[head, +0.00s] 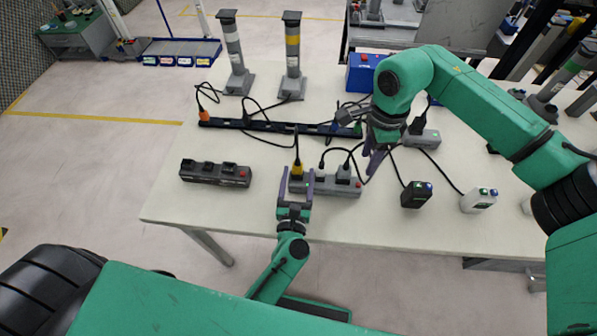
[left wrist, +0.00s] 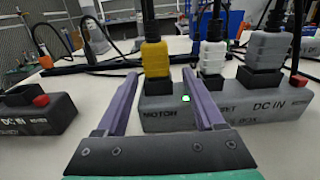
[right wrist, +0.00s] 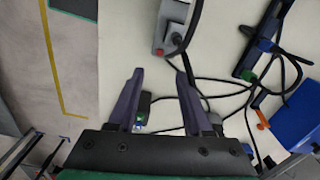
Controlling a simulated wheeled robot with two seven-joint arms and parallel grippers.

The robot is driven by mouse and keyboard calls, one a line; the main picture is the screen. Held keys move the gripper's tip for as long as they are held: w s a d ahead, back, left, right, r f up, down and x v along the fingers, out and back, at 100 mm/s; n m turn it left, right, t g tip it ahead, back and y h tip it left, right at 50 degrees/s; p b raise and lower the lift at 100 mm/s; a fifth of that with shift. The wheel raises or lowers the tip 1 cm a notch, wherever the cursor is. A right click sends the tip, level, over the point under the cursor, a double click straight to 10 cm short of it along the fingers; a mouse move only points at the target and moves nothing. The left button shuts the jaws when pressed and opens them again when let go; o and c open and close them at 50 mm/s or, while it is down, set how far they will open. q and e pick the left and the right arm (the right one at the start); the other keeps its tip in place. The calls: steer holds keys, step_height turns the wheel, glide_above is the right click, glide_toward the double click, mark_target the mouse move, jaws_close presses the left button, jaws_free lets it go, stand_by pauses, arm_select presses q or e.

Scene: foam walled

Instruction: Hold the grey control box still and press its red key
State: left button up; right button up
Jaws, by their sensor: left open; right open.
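The grey control box (head: 335,188) lies near the table's front edge, with a yellow plug (left wrist: 155,58) and paler plugs in its top. A green light shows on it in the left wrist view (left wrist: 222,120). Its red key (left wrist: 298,82) is at its right end, and also shows in the right wrist view (right wrist: 159,52). My left gripper (head: 296,178) is open at the box's left end, fingers either side of the yellow plug in the picture; contact is unclear. My right gripper (head: 376,162) is open and empty, right of the box; its fingertips are apart from the key.
A dark box (head: 213,175) with its own red key lies to the left. A black power strip (head: 270,126) runs behind, with loose cables around. A black adapter (head: 416,195) and a white one (head: 479,200) stand to the right. Two grey posts (head: 293,60) stand at the back.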

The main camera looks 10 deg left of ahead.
arm_select(q)
steer(key=shift+w+a, duration=0.1)
steer(key=shift+w, duration=0.6)
jaws_close()
arm_select(e)
jaws_close()
stand_by(1.1)
